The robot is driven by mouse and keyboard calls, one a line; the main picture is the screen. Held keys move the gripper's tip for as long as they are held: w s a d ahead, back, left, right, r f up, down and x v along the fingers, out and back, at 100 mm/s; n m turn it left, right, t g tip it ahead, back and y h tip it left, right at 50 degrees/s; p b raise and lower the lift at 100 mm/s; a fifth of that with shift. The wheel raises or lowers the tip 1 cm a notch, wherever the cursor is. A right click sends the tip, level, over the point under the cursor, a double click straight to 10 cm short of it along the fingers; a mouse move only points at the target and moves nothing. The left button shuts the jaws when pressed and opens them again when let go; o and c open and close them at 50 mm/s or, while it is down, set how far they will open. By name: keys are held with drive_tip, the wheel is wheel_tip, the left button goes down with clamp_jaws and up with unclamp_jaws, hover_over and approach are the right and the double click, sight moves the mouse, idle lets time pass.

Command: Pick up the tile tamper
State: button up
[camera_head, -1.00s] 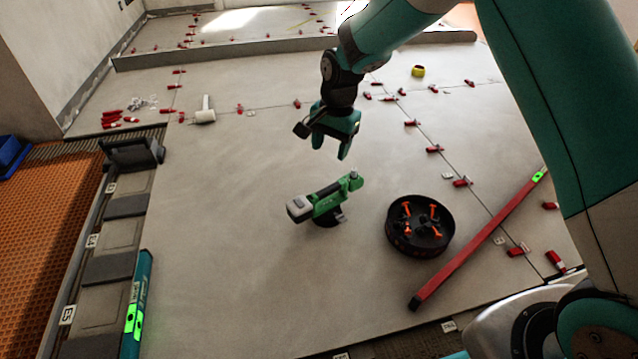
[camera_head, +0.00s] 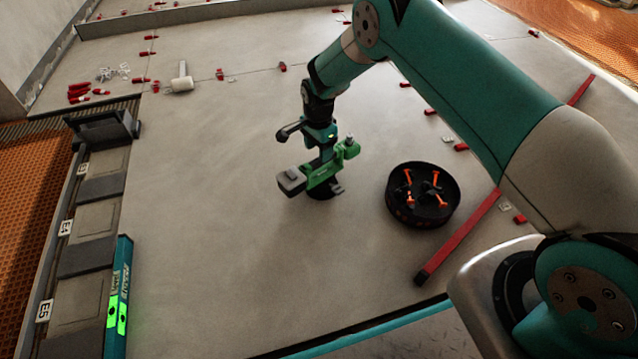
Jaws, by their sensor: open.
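The tile tamper (camera_head: 322,177) is a green hand tool with a grey battery block at its left end and a dark round foot below. It stands on the large grey tile floor near the middle of the view. My gripper (camera_head: 325,160) is right over the tamper, pointing down, with its fingers at the green body. The jaws are open. The fingertips overlap the tool in the picture, so I cannot tell whether they touch it.
A black round tub (camera_head: 423,196) with orange-handled tools stands right of the tamper. A white-headed mallet (camera_head: 181,80) and red wedges (camera_head: 80,93) lie at the upper left. A teal level (camera_head: 118,295) lies at the left. The floor left of the tamper is clear.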

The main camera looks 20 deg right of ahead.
drive_tip(key=b, duration=0.5)
hover_over(321, 173)
drive_tip(key=shift+f, duration=3)
drive_tip(key=shift+s+f, duration=0.1)
drive_tip(key=shift+f, duration=0.15)
drive_tip(key=shift+c, duration=0.2)
clamp_jaws()
drive_tip(key=shift+r, duration=0.1)
